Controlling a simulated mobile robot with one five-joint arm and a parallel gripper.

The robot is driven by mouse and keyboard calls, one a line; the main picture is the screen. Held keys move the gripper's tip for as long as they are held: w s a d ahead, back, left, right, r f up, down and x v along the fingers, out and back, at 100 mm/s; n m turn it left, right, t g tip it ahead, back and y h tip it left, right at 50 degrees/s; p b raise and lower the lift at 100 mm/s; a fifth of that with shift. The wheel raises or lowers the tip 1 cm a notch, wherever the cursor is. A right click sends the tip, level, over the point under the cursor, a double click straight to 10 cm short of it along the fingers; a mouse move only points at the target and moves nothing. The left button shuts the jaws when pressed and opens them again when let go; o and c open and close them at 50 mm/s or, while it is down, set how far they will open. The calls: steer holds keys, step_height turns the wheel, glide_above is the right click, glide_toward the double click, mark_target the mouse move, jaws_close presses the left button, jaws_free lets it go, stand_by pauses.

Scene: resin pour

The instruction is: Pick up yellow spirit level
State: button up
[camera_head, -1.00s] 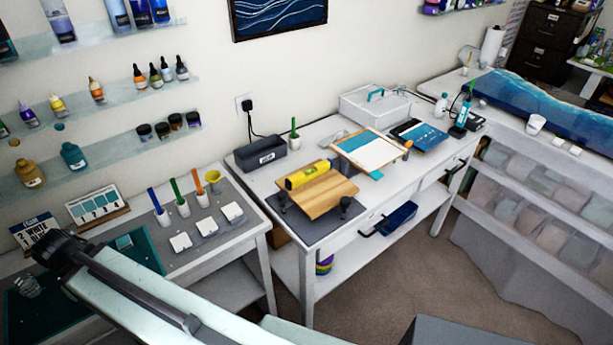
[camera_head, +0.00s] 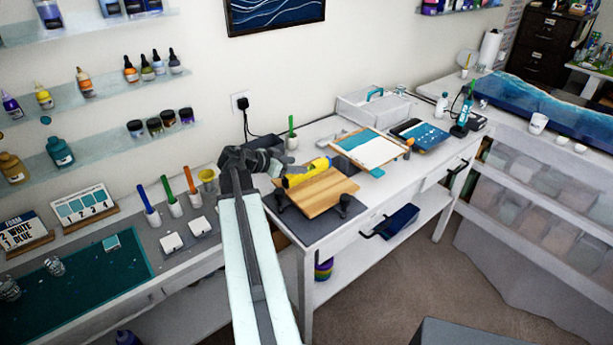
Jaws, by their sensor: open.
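The yellow spirit level (camera_head: 308,172) lies along the back edge of a wooden board (camera_head: 318,194), which is raised on small dark supports on the table. My gripper (camera_head: 283,170) is at the left end of the level, with its dark jaws open. It hides part of that end. I cannot tell whether the jaws touch the level or stand around it. My pale arm reaches up to it from the bottom of the view.
A green-handled tool in a white holder (camera_head: 292,140) stands behind the level. A framed white-and-blue panel (camera_head: 370,150) lies to the right, with a clear lidded box (camera_head: 372,106) behind it. Coloured tools in white cups (camera_head: 175,209) stand on the left bench.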

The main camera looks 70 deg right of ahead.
steer(key=b+x, duration=0.2)
steer(key=x, duration=0.4)
steer(key=shift+s+a+f+b, duration=0.15)
steer(key=shift+s+f+b, duration=0.05)
steer(key=shift+b, duration=0.15)
jaws_close()
